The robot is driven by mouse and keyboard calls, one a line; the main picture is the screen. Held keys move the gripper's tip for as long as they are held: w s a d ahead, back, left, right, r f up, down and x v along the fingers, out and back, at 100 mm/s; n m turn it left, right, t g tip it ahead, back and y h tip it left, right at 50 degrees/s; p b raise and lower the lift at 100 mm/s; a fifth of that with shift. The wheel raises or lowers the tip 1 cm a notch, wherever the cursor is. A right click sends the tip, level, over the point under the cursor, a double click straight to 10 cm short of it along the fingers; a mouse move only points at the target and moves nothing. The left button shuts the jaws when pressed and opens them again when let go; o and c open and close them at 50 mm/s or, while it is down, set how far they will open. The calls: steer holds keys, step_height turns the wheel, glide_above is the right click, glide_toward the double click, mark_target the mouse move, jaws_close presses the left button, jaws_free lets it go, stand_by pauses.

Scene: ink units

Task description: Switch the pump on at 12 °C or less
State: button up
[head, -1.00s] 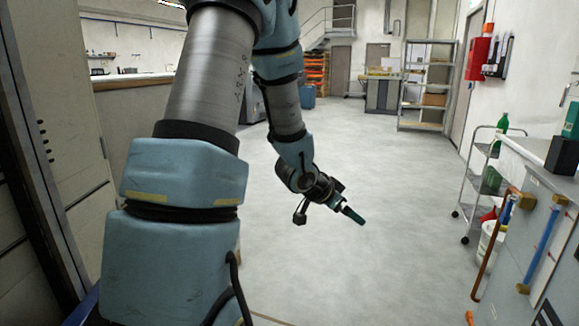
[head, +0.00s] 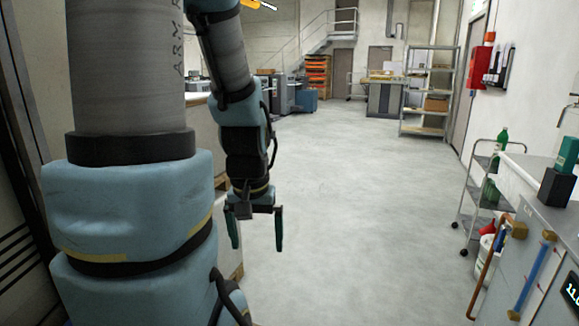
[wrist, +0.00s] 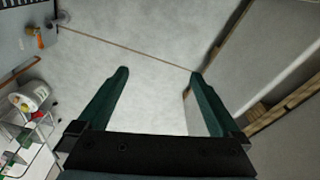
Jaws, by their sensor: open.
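My gripper (head: 256,240) hangs straight down above bare floor, left of the middle in the head view. Its two dark green fingers are apart, with nothing between them; the wrist view shows the same open fingers (wrist: 160,76). A grey unit (head: 545,235) with pipes stands at the right edge, well apart from my gripper. Its dark display (head: 571,291) is cut off by the frame; the white digits seem to begin with 11. I cannot make out a pump switch. In the wrist view, a grey panel with an orange part (wrist: 34,31) shows at top left.
A wheeled cart (head: 480,195) with green bottles stands behind the unit. A white container (head: 487,252) is on the floor beside it. A copper pipe (head: 487,270) and a blue pipe (head: 532,277) run along the unit's front. The floor (head: 350,200) between is clear.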

step_height(320, 180, up, 7)
steer(key=p, duration=0.5)
steer(key=shift+r, duration=0.2)
